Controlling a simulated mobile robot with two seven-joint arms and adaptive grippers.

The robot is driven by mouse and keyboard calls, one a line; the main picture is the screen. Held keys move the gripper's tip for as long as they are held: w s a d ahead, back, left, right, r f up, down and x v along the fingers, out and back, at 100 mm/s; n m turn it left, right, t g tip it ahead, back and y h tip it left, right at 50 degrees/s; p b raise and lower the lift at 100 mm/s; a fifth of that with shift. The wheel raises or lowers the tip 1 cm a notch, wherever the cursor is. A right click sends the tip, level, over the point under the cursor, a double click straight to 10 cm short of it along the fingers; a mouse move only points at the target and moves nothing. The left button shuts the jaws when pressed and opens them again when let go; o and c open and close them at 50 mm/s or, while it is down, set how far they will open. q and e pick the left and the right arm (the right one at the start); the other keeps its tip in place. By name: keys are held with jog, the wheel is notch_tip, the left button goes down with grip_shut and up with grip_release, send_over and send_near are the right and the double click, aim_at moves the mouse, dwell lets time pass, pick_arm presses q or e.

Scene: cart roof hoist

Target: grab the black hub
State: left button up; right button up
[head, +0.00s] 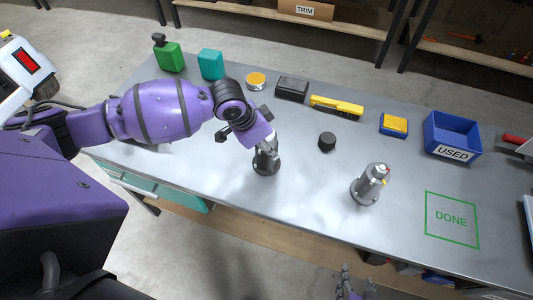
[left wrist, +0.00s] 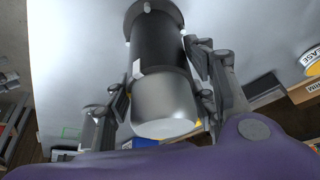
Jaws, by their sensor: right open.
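The black hub (head: 266,163) stands upright on the grey bench, its dark flange on the surface. In the left wrist view the hub (left wrist: 160,55) has a black body and a pale grey rounded end. My left gripper (head: 266,146) is over it from above. Its fingers (left wrist: 160,72) lie on both sides of the body; I cannot tell whether they press on it. The fingers hide part of the hub in the head view. My right gripper (head: 356,284) is open and empty at the bottom edge, in front of the bench.
A blue USED bin (head: 453,121) and a green DONE square (head: 452,219) are at the right. Boxes, a yellow tool and containers line the back. The bench front is clear.

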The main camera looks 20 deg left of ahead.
pick_arm(q)
grip_shut()
jog(key=shift+r, duration=0.2)
